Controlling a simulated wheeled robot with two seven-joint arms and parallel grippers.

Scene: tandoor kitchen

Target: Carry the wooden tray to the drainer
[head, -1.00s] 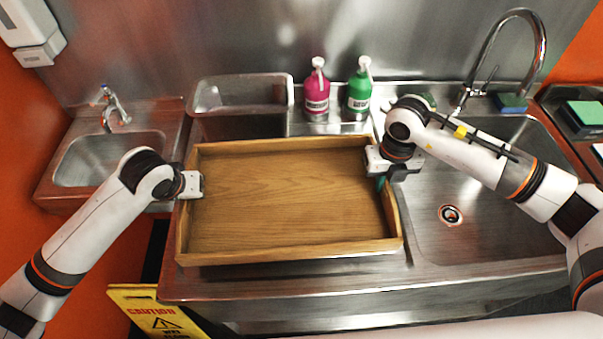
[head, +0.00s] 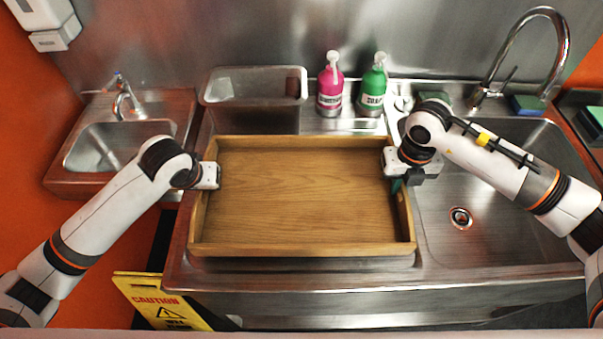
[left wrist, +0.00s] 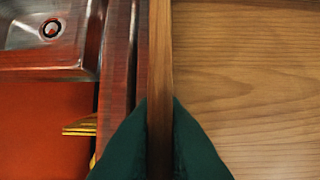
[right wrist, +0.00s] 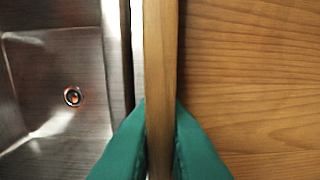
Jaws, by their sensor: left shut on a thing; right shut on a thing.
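The wooden tray (head: 300,249) is empty and roughly level in the head view, over the steel counter left of the large sink. My left gripper (head: 212,176) is shut on the tray's left wall. In the left wrist view its green fingers (left wrist: 160,135) straddle that wall. My right gripper (head: 398,182) is shut on the tray's right wall. In the right wrist view its green fingers (right wrist: 160,135) are on both sides of that wall. The tray hides the counter under it, and I cannot tell if it touches the counter. I cannot pick out a separate drainer with certainty.
A steel basin (head: 253,92) stands behind the tray. A pink bottle (head: 330,88) and a green bottle (head: 372,88) stand at the back. The large sink (head: 480,215) is empty at right, with a tall faucet (head: 562,50). A yellow caution sign (head: 165,302) stands low at front left.

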